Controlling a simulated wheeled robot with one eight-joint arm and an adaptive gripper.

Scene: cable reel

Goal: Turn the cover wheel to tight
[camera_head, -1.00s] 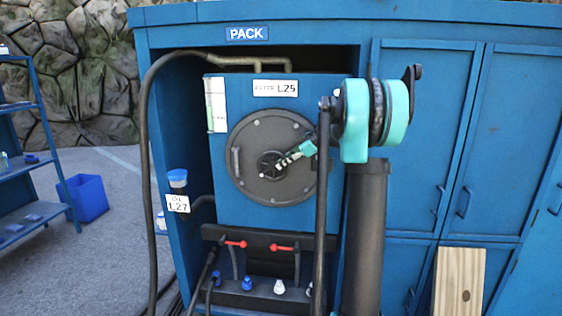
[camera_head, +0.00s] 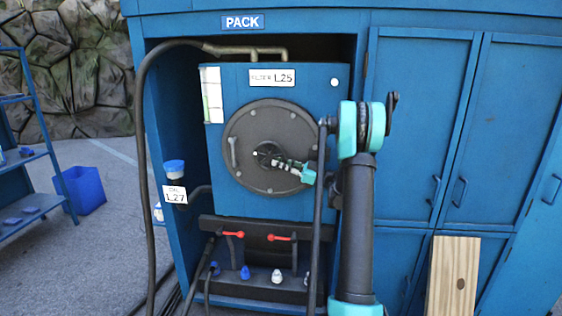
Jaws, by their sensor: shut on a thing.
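The round dark cover (camera_head: 250,120) is on the front of the blue box labelled FILTER L25 (camera_head: 272,78). A small dark cover wheel (camera_head: 266,152) sits at its centre. My gripper (camera_head: 277,161) is at the wheel and shut on its rim, on the right side. The teal wrist part (camera_head: 308,175) lies to the lower right of the wheel. The fingertips are small here and partly merge with the dark wheel. Any tight mark on the cover is too small to make out.
Red valve handles (camera_head: 279,238) and blue and white caps (camera_head: 245,272) are below the box. A black hose (camera_head: 146,170) runs down the left. A wooden board (camera_head: 453,276) leans at right. A blue bin (camera_head: 80,190) stands at far left.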

